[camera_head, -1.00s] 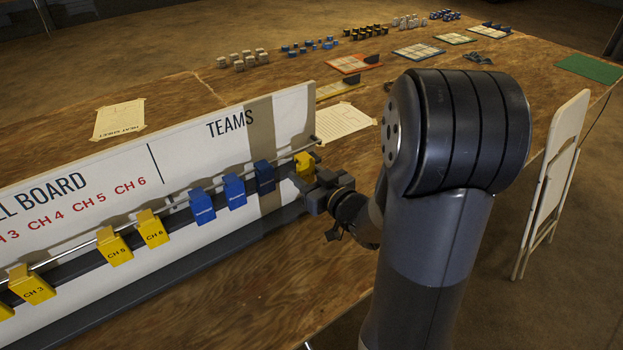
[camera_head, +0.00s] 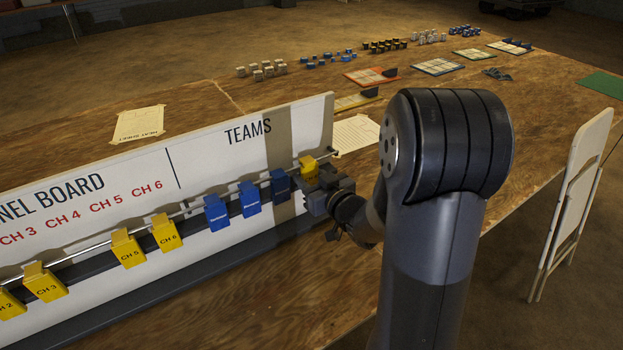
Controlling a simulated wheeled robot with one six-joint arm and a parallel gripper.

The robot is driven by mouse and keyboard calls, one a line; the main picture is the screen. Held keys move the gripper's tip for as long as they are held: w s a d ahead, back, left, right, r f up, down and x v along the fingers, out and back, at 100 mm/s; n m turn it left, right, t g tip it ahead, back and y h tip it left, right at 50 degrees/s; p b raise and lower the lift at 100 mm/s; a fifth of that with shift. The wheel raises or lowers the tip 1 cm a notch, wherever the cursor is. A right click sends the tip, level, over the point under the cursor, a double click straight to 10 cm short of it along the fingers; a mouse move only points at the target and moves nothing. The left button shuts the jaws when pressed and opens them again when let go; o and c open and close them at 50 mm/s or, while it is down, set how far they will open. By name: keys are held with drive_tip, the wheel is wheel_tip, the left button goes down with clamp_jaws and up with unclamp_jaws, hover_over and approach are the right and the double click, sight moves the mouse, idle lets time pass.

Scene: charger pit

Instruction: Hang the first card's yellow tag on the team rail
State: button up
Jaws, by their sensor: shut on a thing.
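A yellow tag (camera_head: 309,165) is at the right end of the rail under TEAMS on the white channel board (camera_head: 225,165). My gripper (camera_head: 318,181) is shut on this tag; its jaws hide the tag's lower part. Whether the tag's hook sits on the rail or just above it, I cannot tell. Blue tags (camera_head: 249,199) hang on the team rail (camera_head: 235,190) just left of it. Several yellow tags marked with channel numbers, such as CH 6 (camera_head: 166,232), hang further left. The first card cannot be made out for certain.
Behind the board lie white sheets (camera_head: 138,124), coloured grid cards (camera_head: 371,77) and rows of small blocks (camera_head: 385,46). A white folding chair (camera_head: 573,195) stands at the right. Bare wooden table (camera_head: 290,290) lies in front of the board.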

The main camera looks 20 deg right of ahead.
idle(0.3)
drive_tip(key=o, duration=1)
drive_tip(key=v, duration=1.1)
drive_tip(key=shift+w, duration=0.1)
drive_tip(key=x, duration=0.7)
drive_tip(key=p+x, duration=0.1)
drive_tip(key=x, duration=0.3)
drive_tip(key=shift+r, duration=0.6)
